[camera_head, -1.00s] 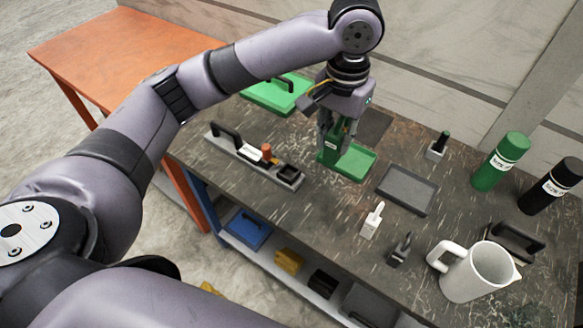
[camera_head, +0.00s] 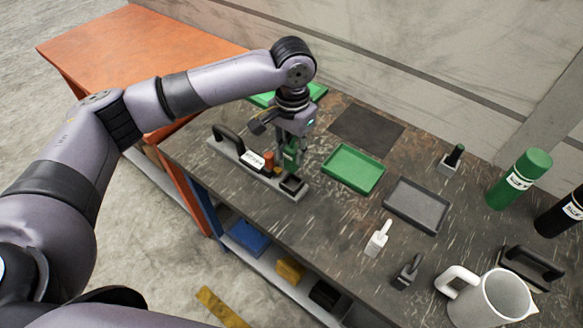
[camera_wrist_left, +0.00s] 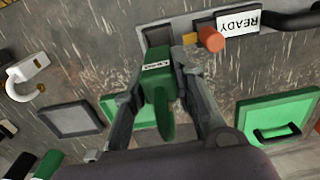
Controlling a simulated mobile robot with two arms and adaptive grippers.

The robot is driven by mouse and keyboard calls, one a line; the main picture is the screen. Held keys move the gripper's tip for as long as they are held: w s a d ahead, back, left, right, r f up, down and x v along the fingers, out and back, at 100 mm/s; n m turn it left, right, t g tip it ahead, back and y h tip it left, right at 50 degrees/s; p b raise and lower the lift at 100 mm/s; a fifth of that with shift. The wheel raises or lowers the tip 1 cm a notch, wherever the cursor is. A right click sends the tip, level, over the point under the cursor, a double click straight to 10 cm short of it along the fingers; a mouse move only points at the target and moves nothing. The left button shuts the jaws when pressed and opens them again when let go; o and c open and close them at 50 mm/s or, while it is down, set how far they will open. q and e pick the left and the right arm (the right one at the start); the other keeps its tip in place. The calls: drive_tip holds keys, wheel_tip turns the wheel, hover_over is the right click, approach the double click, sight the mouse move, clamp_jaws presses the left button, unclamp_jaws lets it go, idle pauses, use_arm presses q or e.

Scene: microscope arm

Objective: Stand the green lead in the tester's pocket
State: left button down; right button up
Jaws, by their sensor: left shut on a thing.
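The green lead (camera_head: 290,158), a green block with a white label, is held upright between the fingers of my left gripper (camera_head: 291,150). In the left wrist view the lead (camera_wrist_left: 158,82) sits between both fingers, its far end close to the dark square pocket (camera_wrist_left: 158,34). The tester (camera_head: 224,147) is a long grey base with a black handle, a READY label and an orange knob (camera_wrist_left: 210,38). Its pocket (camera_head: 293,184) is at the near right end. The lead is at the pocket; I cannot tell whether its lower end is inside. My right gripper is not in view.
The orange knob stands close beside the gripper finger. An empty green tray (camera_head: 353,168) and a grey tray (camera_head: 416,205) lie to the right. White (camera_head: 377,240) and dark (camera_head: 407,271) small pieces stand near the front edge. A white jug (camera_head: 492,300) and bottles are farther right.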

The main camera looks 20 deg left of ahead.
sight(293, 147)
use_arm(q)
wheel_tip(293, 147, down, 3)
drive_tip(key=shift+f, duration=0.1)
wheel_tip(293, 147, down, 4)
drive_tip(key=shift+f+p, duration=0.1)
drive_tip(key=shift+p, duration=0.3)
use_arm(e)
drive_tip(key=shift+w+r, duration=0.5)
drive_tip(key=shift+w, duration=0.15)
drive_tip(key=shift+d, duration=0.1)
use_arm(q)
drive_tip(key=c, duration=1.3)
unclamp_jaws()
drive_tip(key=shift+f, duration=0.15)
wheel_tip(293, 147, up, 12)
drive_tip(key=shift+r+b, duration=0.15)
drive_tip(key=shift+b, duration=0.95)
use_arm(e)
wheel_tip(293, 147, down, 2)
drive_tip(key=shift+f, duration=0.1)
